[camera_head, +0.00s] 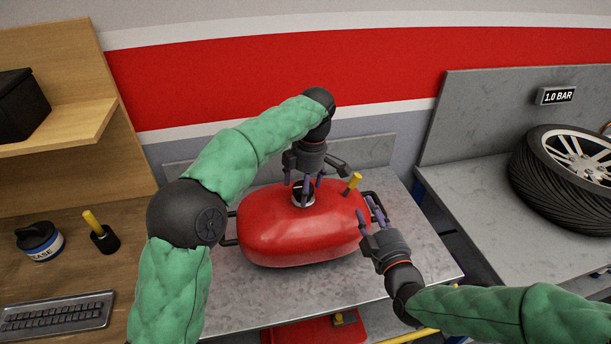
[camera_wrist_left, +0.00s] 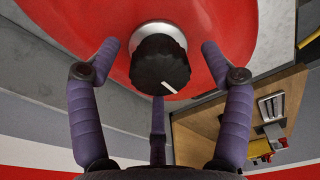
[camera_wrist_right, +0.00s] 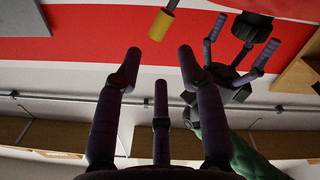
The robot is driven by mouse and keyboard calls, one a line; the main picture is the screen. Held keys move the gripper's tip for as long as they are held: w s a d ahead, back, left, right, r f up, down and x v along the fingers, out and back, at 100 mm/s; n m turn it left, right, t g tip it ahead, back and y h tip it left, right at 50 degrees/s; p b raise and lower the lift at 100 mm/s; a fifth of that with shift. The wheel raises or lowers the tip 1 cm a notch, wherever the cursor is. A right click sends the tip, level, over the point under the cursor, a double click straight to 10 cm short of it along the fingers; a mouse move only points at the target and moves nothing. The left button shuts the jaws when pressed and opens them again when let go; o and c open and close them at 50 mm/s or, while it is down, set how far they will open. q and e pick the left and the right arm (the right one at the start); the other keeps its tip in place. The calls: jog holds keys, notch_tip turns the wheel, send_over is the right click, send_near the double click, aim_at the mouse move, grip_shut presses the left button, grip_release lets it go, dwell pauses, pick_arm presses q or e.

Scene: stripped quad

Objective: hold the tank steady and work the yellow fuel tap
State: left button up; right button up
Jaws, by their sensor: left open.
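The red tank (camera_head: 300,235) lies on a grey metal bench, with a dark bar handle at each end. The yellow fuel tap (camera_head: 353,182) sticks up at its right rear; its yellow end also shows in the right wrist view (camera_wrist_right: 162,25). A black round cap with a white mark (camera_wrist_left: 160,66) sits in a silver collar on top. My left gripper (camera_head: 303,185) is open above the cap, fingers spread around it without closing. My right gripper (camera_head: 367,207) is open beside the tank's right end, near the right handle (camera_head: 371,197); nothing shows between its fingers.
The bench front (camera_head: 235,310) is bare.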

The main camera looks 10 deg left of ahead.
pick_arm(q)
jog(key=shift+f, duration=0.35)
jog(key=shift+c, duration=0.3)
